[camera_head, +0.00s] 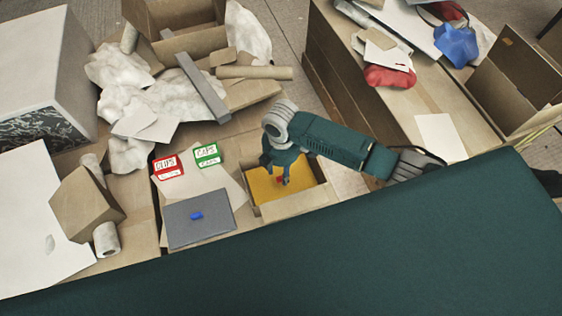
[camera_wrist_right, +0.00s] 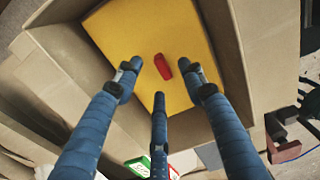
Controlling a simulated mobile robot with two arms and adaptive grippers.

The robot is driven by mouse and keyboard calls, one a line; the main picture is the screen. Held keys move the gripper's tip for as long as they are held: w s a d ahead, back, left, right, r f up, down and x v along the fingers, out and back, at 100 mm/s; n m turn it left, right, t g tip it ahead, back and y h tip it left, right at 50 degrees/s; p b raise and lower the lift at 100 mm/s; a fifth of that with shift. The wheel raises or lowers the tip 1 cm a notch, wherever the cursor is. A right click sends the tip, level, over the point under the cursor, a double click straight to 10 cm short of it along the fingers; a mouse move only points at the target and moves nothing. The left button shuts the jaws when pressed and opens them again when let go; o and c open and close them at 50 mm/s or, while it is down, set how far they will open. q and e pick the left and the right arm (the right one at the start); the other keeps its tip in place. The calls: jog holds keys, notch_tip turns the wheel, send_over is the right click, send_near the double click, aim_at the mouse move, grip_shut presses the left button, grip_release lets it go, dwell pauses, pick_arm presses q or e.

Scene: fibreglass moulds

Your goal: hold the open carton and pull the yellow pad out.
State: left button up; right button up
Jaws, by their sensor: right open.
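The open carton (camera_head: 300,203) stands near the table's front edge. The yellow pad (camera_head: 264,190) lies flat inside it and also shows in the right wrist view (camera_wrist_right: 130,40). A small red piece (camera_wrist_right: 162,66) sits on the pad near its middle. My right gripper (camera_head: 282,176) is over the carton with its fingers pointing down at the pad. In the right wrist view its three blue fingers (camera_wrist_right: 162,85) are spread around the red piece, with nothing between them. My left gripper is in neither view.
A grey panel with a blue piece (camera_head: 196,215) lies left of the carton. A red label card (camera_head: 168,167) and a green one (camera_head: 207,154) lie behind that panel. Crumpled white sheets (camera_head: 165,100), a grey bar (camera_head: 203,88) and a cardboard tube (camera_head: 255,72) clutter the back.

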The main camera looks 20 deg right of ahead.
aim_at(281, 176)
jog(key=shift+f, duration=1.65)
